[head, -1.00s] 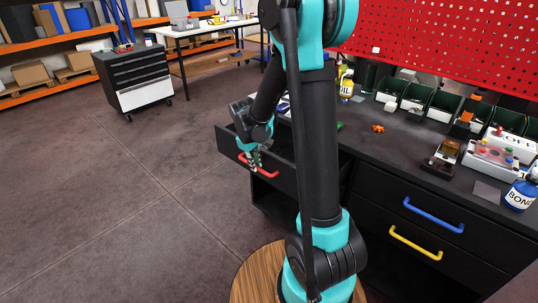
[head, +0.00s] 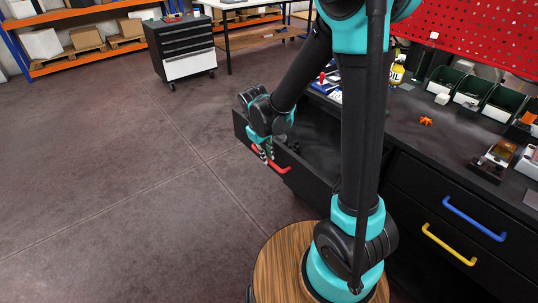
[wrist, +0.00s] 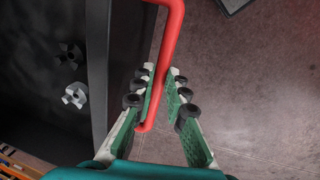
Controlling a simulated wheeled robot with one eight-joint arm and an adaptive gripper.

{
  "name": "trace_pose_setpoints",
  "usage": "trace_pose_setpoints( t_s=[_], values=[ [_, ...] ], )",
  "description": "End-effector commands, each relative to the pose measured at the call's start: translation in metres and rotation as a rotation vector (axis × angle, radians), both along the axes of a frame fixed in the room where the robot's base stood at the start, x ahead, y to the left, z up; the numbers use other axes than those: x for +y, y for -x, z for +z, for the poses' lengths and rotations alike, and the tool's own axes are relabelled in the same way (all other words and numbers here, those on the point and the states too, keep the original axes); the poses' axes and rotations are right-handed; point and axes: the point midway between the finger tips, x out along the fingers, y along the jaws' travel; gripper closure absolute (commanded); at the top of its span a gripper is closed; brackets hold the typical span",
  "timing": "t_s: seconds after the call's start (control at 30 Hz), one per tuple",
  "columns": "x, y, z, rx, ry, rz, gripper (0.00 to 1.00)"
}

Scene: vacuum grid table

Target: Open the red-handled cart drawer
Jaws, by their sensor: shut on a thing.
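The red handle (head: 279,167) is on the front of a black drawer (head: 305,184) in the dark workbench. The drawer stands well out from the bench, and its inside shows. My gripper (head: 264,155) is at the left part of the handle, with its fingers on either side of the bar. In the wrist view my gripper (wrist: 161,95) is shut on the red handle (wrist: 167,45), which runs between the green finger pads. Two grey metal parts (wrist: 74,95) lie inside the drawer. My arm hides part of the bench and drawer.
A blue handle (head: 475,219) and a yellow handle (head: 448,244) are on shut drawers at the right. The bench top (head: 432,150) holds green bins and an orange part (head: 426,121). A black tool cart (head: 180,47) stands far back. Open floor lies at the left.

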Motion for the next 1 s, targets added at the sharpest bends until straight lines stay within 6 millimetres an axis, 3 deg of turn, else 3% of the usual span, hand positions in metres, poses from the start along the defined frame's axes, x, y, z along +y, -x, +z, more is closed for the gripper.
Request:
trace_pose_setpoints(
  t_s=[0.13,0.17,0.23,0.67,1.0],
  values=[
    [0.000,-0.001,0.000,-0.001,0.000,0.001,1.00],
    [0.000,-0.001,0.000,-0.001,0.000,0.001,0.86],
    [0.000,-0.001,0.000,-0.001,-0.001,0.000,0.78],
    [0.001,0.000,0.008,-0.001,0.000,0.001,0.78],
    [0.009,0.007,0.062,-0.001,0.000,0.001,0.78]
  ],
)
